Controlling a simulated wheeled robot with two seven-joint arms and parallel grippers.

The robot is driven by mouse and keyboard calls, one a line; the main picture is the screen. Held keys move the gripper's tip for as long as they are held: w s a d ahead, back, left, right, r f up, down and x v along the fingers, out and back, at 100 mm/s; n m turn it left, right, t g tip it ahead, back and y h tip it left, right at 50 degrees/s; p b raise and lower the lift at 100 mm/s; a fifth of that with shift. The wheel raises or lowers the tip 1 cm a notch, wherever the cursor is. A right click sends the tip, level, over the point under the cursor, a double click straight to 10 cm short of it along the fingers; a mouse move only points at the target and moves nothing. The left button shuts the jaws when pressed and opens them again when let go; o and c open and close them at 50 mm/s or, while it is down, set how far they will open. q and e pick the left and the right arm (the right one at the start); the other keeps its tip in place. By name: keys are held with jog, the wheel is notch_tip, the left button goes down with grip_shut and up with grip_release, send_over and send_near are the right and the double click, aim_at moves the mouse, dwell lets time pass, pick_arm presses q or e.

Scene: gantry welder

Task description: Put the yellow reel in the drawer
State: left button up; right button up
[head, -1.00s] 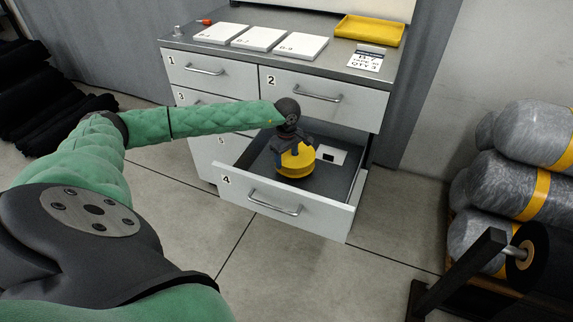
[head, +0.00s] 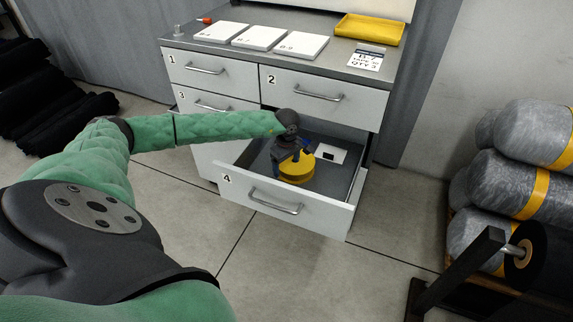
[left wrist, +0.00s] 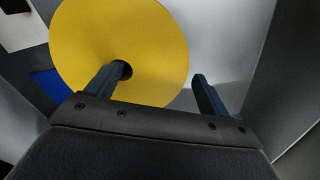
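The yellow reel (head: 297,173) is inside the open drawer number 4 (head: 325,219), appearing to lie flat on its floor. My left gripper (head: 292,160) is right above the reel, inside the drawer. In the left wrist view its two fingers (left wrist: 157,85) are spread apart. One finger overlaps the centre hole of the yellow reel (left wrist: 150,40); the other is beyond the reel's right edge. Whether the fingers touch the reel cannot be told. My gripper hides part of the reel in the head view. My right gripper is not in view.
A white label (head: 330,153) and a blue item (left wrist: 52,88) lie in the drawer near the reel. The cabinet top holds white cards (head: 259,38) and a yellow tray (head: 369,29). Grey cylinders (head: 515,178) and a black roll stand (head: 470,270) are at the right. The floor in front is clear.

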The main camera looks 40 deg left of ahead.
pick_arm(q)
jog(key=shift+r, duration=0.55)
notch_tip(320, 180, up, 11)
jog(key=b, duration=0.1)
jog(key=shift+b, duration=0.35)
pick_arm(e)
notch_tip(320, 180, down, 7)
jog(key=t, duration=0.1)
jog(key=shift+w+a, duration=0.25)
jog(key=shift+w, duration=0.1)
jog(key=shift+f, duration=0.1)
pick_arm(q)
jog(key=shift+n, duration=0.3)
